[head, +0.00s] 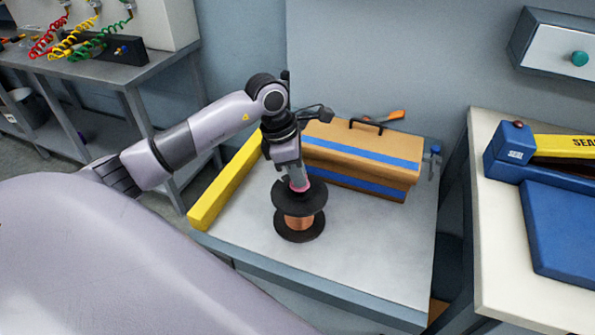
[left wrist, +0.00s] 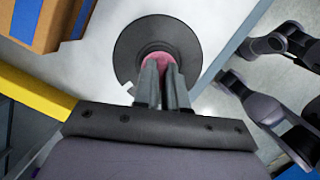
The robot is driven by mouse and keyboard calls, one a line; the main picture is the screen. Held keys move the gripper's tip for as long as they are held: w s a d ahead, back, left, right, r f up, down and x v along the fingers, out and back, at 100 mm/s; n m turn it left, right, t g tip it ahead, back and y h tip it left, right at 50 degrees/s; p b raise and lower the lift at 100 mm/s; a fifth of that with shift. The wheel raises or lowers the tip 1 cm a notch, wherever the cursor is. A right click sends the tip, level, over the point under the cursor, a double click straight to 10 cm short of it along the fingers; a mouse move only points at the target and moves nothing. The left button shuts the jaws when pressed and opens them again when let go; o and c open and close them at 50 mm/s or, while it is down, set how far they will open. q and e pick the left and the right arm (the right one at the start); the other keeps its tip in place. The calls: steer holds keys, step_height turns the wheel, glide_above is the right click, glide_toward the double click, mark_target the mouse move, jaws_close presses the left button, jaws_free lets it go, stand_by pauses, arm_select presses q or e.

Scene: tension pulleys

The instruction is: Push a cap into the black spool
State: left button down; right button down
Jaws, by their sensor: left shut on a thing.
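The black spool (head: 299,224) stands upright on the grey table, with copper-coloured winding between its two black flanges. It also shows from above in the left wrist view (left wrist: 128,50). My left gripper (head: 297,182) points down over the middle of the spool's top flange. Its fingers (left wrist: 162,80) are shut on a pink cap (left wrist: 160,58), which sits at the spool's centre. The fingers hide part of the cap, and I cannot tell how deep it sits in the hole.
A tan toolbox (head: 365,150) with blue stripes stands behind the spool. A yellow bar (head: 226,182) lies along the table's left side. The table (head: 370,255) is clear to the right and front. A bench with a blue sealer (head: 560,225) stands at right.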

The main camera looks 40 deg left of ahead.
arm_select(q)
steer(key=shift+f, duration=0.1)
steer(key=shift+f+b, duration=0.8)
steer(key=shift+f, duration=0.15)
steer(key=shift+f, duration=0.15)
steer(key=c, duration=1.1)
jaws_free()
steer(key=v, duration=0.7)
steer(key=shift+b, duration=0.3)
